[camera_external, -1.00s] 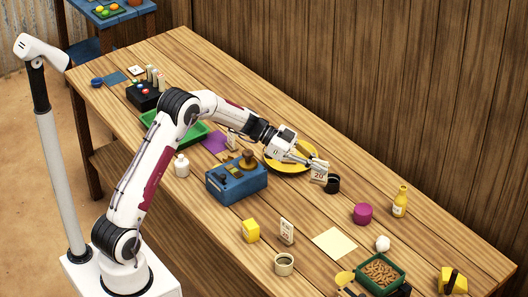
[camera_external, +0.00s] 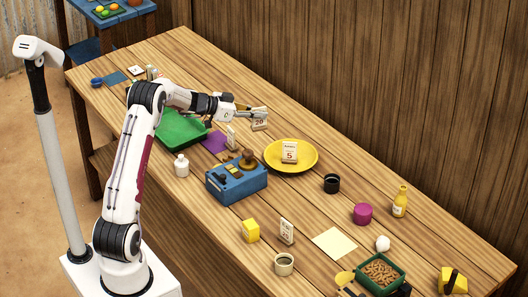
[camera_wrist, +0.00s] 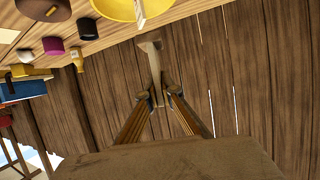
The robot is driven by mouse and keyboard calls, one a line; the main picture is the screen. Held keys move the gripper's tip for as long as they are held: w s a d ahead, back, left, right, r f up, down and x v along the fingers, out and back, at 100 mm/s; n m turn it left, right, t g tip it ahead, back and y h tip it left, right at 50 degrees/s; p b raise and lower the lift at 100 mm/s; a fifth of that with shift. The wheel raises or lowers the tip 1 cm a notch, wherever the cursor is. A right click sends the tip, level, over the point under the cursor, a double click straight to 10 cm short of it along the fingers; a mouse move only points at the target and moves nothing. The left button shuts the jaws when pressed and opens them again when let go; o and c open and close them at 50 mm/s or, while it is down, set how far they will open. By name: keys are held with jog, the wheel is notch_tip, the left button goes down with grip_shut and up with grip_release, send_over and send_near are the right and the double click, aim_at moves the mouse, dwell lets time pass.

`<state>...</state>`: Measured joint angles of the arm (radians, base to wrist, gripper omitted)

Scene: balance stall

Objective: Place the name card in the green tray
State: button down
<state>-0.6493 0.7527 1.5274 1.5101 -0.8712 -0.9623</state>
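My gripper (camera_external: 248,109) is shut on a small white card reading "20" (camera_external: 260,124), held above the table. In the wrist view, the gripper (camera_wrist: 156,95) has the card (camera_wrist: 154,62) nearly edge-on between its fingertips. I cannot tell from the print whether it is the name card. The green tray (camera_external: 178,130) lies to the left of my gripper, partly hidden behind my arm. Other small cards stand on the yellow plate (camera_external: 289,152), beside the purple sheet (camera_external: 231,137) and at the front (camera_external: 286,232).
A blue box (camera_external: 238,184) with brown items on top stands in front of the purple sheet (camera_external: 213,142). A white bottle (camera_external: 181,166) stands near the tray. A black cup (camera_external: 331,183), a magenta pot (camera_external: 362,213) and a yellow bottle (camera_external: 400,201) are to the right.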

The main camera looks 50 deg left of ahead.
jog(key=s+a+n+t+y, duration=0.1)
jog(key=s+a+n+y, duration=0.15)
jog(key=a, duration=0.55)
jog(key=s+a+n+y, duration=0.2)
jog(key=s+a, duration=0.2)
jog(key=a, duration=0.5)
jog(key=n+g+y, duration=0.1)
jog(key=n+y, duration=0.3)
jog(key=y, duration=0.1)
send_over(171, 138)
notch_tip(171, 138, down, 4)
jog(key=f, duration=0.1)
jog(key=shift+w+a+f, duration=0.1)
jog(key=shift+w, duration=0.05)
notch_tip(171, 138, down, 6)
jog(key=shift+f, duration=0.15)
jog(key=shift+f, duration=1.85)
jog(key=shift+f, duration=0.15)
